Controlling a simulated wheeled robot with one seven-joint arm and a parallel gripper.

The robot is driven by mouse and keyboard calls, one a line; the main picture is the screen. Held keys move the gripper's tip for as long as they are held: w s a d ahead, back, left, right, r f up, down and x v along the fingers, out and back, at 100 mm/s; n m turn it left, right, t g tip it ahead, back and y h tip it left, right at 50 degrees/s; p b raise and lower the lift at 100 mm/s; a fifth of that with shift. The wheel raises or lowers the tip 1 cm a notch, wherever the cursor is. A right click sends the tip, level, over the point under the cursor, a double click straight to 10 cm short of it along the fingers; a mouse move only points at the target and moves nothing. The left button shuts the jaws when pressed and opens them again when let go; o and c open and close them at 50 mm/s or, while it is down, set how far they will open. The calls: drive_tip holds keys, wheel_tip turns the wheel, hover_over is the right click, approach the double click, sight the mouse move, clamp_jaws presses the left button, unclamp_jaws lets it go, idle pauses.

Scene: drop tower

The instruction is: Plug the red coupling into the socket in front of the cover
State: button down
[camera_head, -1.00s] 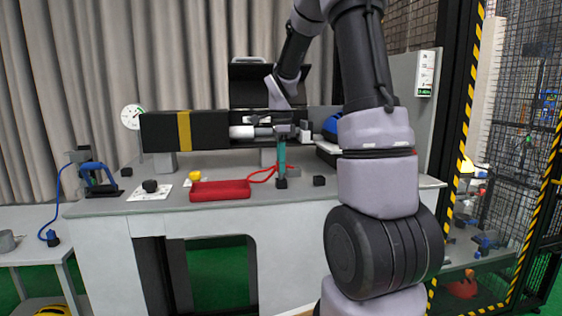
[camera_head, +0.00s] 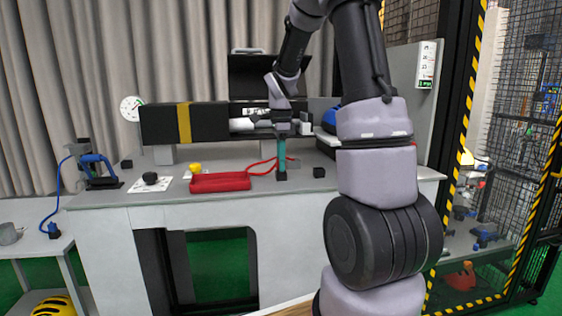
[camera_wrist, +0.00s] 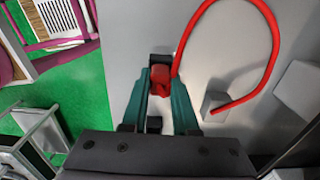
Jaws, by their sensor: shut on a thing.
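My gripper (camera_head: 282,174) points down over the front of the bench with its teal fingers. In the wrist view my gripper (camera_wrist: 160,67) is shut on the red coupling (camera_wrist: 160,79), which sits between the fingertips. A red cable (camera_wrist: 272,30) runs from the coupling in a wide loop over the grey bench top. In the head view the coupling is hidden by the fingers, and the red cable (camera_head: 262,165) shows to their left. A black lid, possibly the cover (camera_head: 254,76), stands raised behind the long black housing (camera_head: 160,126). I cannot make out the socket.
A red tray (camera_head: 219,183) lies left of my gripper on the bench. A small black block (camera_head: 319,172) stands to the right. A yellow knob (camera_head: 195,168) and a black knob (camera_head: 150,178) are further left. A striped cage post (camera_head: 467,110) rises at right.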

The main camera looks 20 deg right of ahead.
drive_tip(key=shift+f, duration=0.15)
drive_tip(key=c, duration=0.6)
unclamp_jaws()
wheel_tip(320, 180, up, 11)
drive_tip(key=shift+f, duration=0.1)
drive_tip(key=s+a+r+n+t, duration=0.2)
drive_tip(key=s+n, duration=0.3)
drive_tip(key=s, duration=0.2)
drive_tip(key=s+a+r+n+t+y, duration=0.1)
drive_tip(key=s+a+r+n+t, duration=0.1)
drive_tip(key=s+n, duration=0.3)
drive_tip(key=s+a+r+n+t+y, duration=0.1)
drive_tip(key=s+a+r+n+t, duration=0.1)
drive_tip(key=s+n, duration=0.4)
drive_tip(key=s+a+t, duration=0.1)
drive_tip(key=s+a, duration=0.1)
drive_tip(key=s, duration=0.1)
drive_tip(key=shift+s, duration=0.35)
